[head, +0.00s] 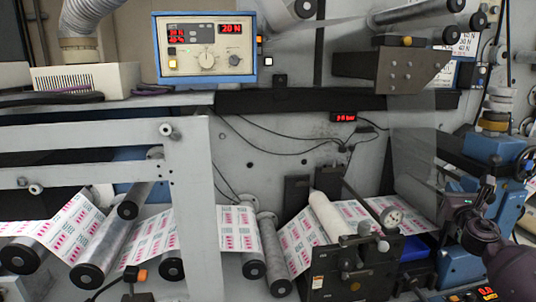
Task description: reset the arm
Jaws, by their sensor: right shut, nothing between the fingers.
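My right arm comes in at the lower right corner, with dark purple-grey rounded links. My right gripper (464,204) is dark and shut, with nothing in it. It shows in front of blue machine parts (493,150) at the right, beside the right end of the printed web (240,228). Whether it touches any of them I cannot tell. My left gripper and left arm are not in view.
A control box (204,47) with red displays stands at the upper left. The web runs over several dark rollers (103,250) along the bottom. A grey frame (190,190) stands at the left.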

